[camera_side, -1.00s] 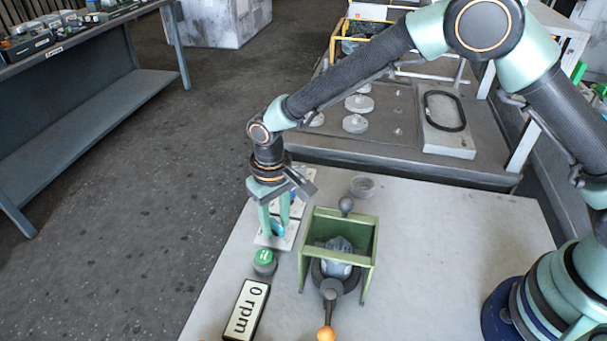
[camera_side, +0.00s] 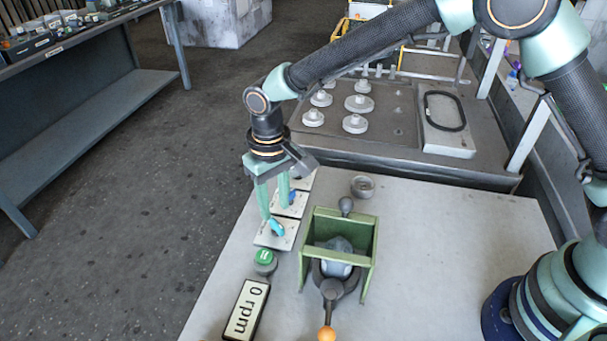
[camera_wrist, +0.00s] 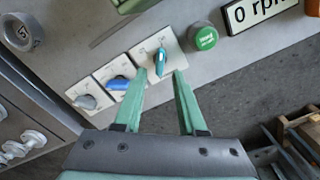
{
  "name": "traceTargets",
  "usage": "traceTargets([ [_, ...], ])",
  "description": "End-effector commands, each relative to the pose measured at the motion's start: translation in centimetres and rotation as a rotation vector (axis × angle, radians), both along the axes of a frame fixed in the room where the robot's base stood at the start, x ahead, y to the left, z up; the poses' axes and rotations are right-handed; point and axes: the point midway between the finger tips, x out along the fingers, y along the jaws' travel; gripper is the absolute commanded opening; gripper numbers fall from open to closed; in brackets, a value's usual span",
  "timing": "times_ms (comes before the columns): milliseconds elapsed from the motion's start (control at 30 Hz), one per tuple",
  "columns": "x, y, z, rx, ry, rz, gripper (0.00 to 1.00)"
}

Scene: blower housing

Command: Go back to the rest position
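My gripper (camera_side: 275,212) is over the row of white switch plates on the table, its fingers pointing down. In the wrist view its two green fingers (camera_wrist: 159,73) stand apart with nothing gripped between them. A teal knob (camera_side: 277,228) on the nearest plate shows just below the fingertips; it also shows in the wrist view (camera_wrist: 160,62), between and beyond the tips. A blue knob (camera_wrist: 119,83) and a grey knob (camera_wrist: 85,102) sit on the neighbouring plates. In the side view my fingers partly hide the farther plates.
A green frame (camera_side: 367,225) holding a grey housing (camera_side: 338,258) stands right of my gripper, with an orange-tipped lever (camera_side: 327,333) in front. A green button (camera_side: 264,258) and a "0 rpm" display (camera_side: 247,311) are nearer.

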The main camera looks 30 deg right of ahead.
Motion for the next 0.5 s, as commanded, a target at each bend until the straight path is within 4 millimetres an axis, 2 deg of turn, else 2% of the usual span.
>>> traceTargets([
  [133,-0.01,-0.01,0.74,0.0,0.0,0.0,0.4],
  [500,0.03,-0.13,1.05,0.001,-0.002,-0.001,0.4],
])
